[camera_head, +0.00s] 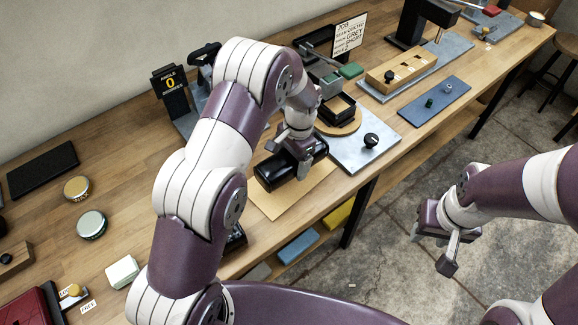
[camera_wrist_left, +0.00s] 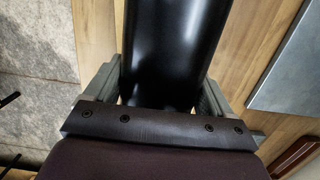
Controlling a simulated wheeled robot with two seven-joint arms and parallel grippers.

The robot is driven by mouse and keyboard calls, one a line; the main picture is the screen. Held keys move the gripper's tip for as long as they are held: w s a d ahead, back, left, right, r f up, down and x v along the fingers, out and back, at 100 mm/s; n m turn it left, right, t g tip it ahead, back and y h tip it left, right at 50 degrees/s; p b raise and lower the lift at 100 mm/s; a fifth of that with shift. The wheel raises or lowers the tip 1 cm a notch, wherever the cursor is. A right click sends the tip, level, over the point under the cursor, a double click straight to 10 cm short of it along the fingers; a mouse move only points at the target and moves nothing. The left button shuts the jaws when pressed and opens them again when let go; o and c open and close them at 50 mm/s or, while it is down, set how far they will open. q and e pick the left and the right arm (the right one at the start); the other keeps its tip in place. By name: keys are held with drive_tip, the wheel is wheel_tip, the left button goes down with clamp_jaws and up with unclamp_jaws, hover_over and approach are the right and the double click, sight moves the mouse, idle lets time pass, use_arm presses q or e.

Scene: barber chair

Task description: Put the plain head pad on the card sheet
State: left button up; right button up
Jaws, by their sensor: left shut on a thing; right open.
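The plain head pad, a glossy black rounded block (camera_head: 277,170), is over the tan card sheet (camera_head: 291,199) in the head view. My left gripper (camera_head: 300,152) is shut on the pad near its right end. In the left wrist view the pad (camera_wrist_left: 175,50) runs between the two fingers of my left gripper (camera_wrist_left: 165,95). I cannot tell whether the pad's underside touches the sheet. My right gripper (camera_head: 436,247) is open and empty, over the floor right of the bench.
A grey metal plate (camera_head: 378,156) with a black knob and a round wooden turntable (camera_head: 340,124) stand just right of the sheet. A blue mat (camera_head: 434,101) lies further right. Tins (camera_head: 92,224) and a white block (camera_head: 122,272) lie at left. The bench's front edge is close to the sheet.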

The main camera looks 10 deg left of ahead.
use_arm(q)
drive_tip(key=shift+w+a+f, duration=0.1)
drive_tip(key=shift+a+f, duration=0.15)
drive_tip(key=shift+a, duration=0.15)
wheel_tip(320, 180, down, 4)
drive_tip(key=shift+r+p, duration=0.15)
drive_tip(key=shift+p, duration=0.4)
drive_tip(key=shift+f, duration=0.3)
drive_tip(key=o, duration=1.1)
